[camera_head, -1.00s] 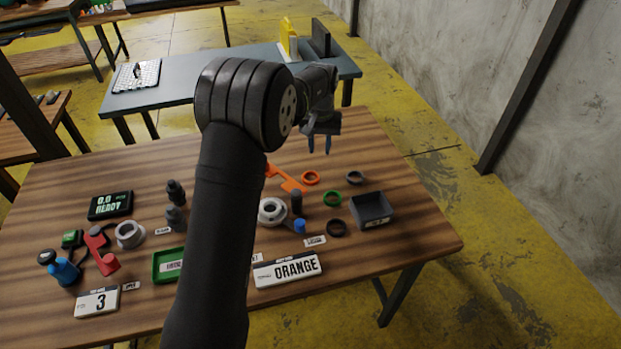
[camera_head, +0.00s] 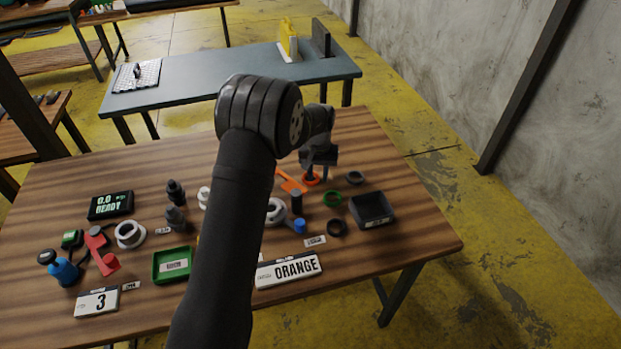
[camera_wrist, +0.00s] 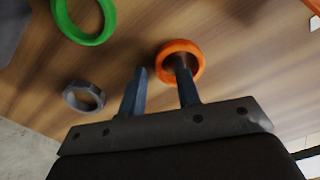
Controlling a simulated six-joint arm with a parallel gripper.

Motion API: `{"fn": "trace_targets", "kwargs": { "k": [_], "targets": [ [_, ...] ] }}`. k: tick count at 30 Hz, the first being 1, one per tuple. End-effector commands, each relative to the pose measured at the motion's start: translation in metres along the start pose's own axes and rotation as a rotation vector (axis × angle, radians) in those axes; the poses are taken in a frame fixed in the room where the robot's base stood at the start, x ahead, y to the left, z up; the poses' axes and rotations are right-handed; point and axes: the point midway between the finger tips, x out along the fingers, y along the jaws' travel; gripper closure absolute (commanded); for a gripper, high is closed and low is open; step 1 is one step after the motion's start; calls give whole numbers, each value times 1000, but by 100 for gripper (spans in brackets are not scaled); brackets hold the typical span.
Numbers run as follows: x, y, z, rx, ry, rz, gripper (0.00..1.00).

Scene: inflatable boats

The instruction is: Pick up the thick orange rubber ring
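The thick orange rubber ring (camera_head: 311,182) lies flat on the wooden table near its far right part. In the wrist view the orange ring (camera_wrist: 197,55) is just ahead of my gripper (camera_wrist: 160,67). My gripper is open, fingers pointing down. One finger overlaps the ring's opening and appears to be in or above it; the other is outside the ring, so the ring's wall is between them. I cannot tell whether either finger touches it. In the head view my gripper (camera_head: 317,174) partly hides the ring.
A dark square bin (camera_head: 371,210) stands to the right. A flat orange tool (camera_head: 291,183) lies just left of the orange ring.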

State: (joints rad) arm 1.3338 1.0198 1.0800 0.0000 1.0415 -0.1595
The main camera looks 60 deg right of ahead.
Motion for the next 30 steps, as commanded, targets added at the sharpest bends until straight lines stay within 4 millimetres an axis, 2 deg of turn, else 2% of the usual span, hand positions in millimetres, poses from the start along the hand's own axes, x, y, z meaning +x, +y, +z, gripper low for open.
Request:
{"fn": "trace_targets", "kwargs": {
  "k": [2, 7, 23, 26, 30],
  "targets": [
    [0, 0, 0, 0, 0, 0, 70],
    [0, 0, 0, 0, 0, 0, 100],
    [-4, 0, 0, 0, 0, 0, 100],
    [-12, 0, -1, 0, 2, 0, 100],
    [-35, 0, -1, 0, 4, 1, 100]
  ]
}}
